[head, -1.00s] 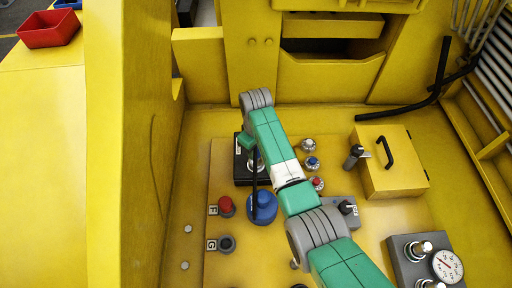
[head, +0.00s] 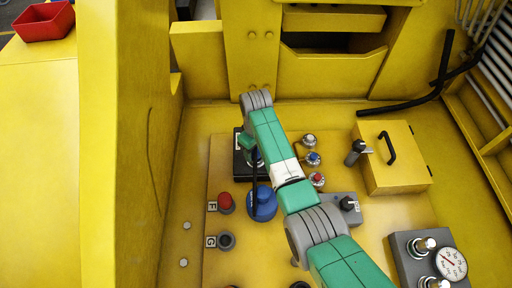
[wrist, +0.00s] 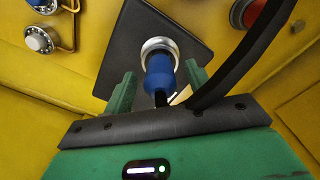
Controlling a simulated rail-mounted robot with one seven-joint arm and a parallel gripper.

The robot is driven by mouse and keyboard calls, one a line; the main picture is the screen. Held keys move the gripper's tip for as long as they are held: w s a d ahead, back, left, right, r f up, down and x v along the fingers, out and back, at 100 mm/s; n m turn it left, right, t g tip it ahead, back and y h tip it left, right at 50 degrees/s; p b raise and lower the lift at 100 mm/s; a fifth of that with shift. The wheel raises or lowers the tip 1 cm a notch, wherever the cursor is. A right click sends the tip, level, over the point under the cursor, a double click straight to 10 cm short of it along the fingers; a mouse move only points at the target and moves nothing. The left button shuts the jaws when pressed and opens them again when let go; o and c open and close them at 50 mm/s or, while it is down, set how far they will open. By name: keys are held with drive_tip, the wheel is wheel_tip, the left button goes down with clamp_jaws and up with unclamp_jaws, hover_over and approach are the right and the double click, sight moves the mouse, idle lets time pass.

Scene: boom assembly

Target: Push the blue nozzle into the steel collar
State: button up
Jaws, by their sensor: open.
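The steel collar (wrist: 158,48) is a shiny ring on a dark square plate (wrist: 130,45). In the wrist view the blue nozzle (wrist: 160,75) points at the collar, its front end at or inside the ring; how deep it sits I cannot tell. My gripper (wrist: 160,88) is open, with one green finger on each side of the nozzle and gaps visible between. In the head view my gripper (head: 250,147) is over the dark plate (head: 241,168), and my arm hides most of the collar and nozzle.
A black hose (wrist: 235,55) curves close by my right finger in the wrist view. A round blue part (head: 263,205), a red knob (head: 226,202) and several small valves (head: 313,159) stand nearby. A yellow box (head: 395,160) with a black handle is to the right.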

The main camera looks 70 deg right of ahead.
wheel_tip(320, 180, up, 8)
drive_tip(key=shift+f, duration=0.1)
idle(0.9)
